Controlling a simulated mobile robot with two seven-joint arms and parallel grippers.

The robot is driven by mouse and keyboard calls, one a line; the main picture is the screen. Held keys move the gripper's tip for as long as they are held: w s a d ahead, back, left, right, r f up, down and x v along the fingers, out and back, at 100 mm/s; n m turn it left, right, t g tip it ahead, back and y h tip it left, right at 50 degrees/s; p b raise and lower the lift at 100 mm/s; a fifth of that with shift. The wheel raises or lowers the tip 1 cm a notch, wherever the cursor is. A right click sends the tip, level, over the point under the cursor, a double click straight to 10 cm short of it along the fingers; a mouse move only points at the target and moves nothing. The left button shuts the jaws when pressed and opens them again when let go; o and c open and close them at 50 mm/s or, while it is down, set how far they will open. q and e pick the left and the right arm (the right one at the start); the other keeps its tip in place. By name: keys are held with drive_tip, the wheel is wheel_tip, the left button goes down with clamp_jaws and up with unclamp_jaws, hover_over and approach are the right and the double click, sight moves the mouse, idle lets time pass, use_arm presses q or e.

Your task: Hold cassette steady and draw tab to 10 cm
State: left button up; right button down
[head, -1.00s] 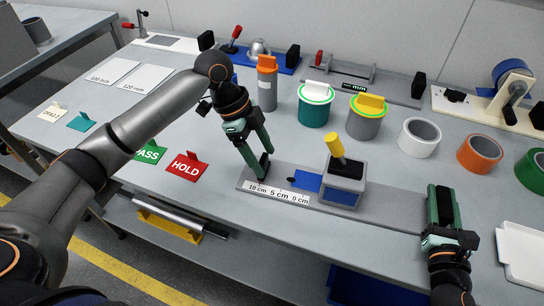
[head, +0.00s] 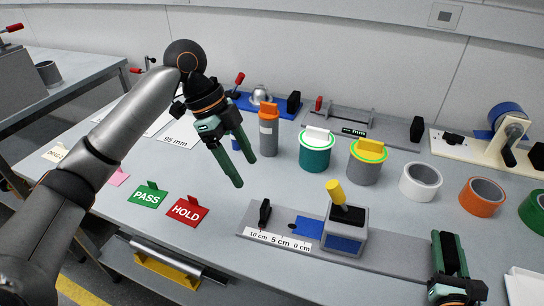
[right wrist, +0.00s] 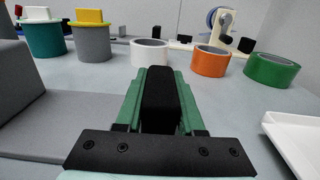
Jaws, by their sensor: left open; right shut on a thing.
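The cassette (head: 345,243) is a grey block with a blue front and a yellow-topped black lever. It sits on a long grey base (head: 395,256). A blue tab (head: 308,227) sticks out of its left side, above a white scale (head: 276,240) marked 10, 5 and 0 cm. The tab's outer end is near the 5 cm mark. A black upright block (head: 265,212) stands at the base's left end. My left gripper (head: 245,173) is open and empty, above and behind that block. My right gripper (head: 449,255) is shut on a black block (right wrist: 161,98) at the base's right end.
Green PASS (head: 148,195) and red HOLD (head: 187,211) cards lie left of the base. Behind stand an orange-capped bottle (head: 269,132), a teal pot (head: 315,152), a grey pot (head: 364,164) and tape rolls (head: 420,182). A white tray (right wrist: 294,138) is at the right.

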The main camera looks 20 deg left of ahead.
drive_tip(key=c, duration=0.9)
unclamp_jaws()
drive_tip(key=shift+f, duration=0.35)
drive_tip(key=o, duration=0.5)
drive_tip(key=shift+r, duration=0.2)
drive_tip(key=shift+c, duration=0.2)
drive_tip(key=shift+s, duration=0.1)
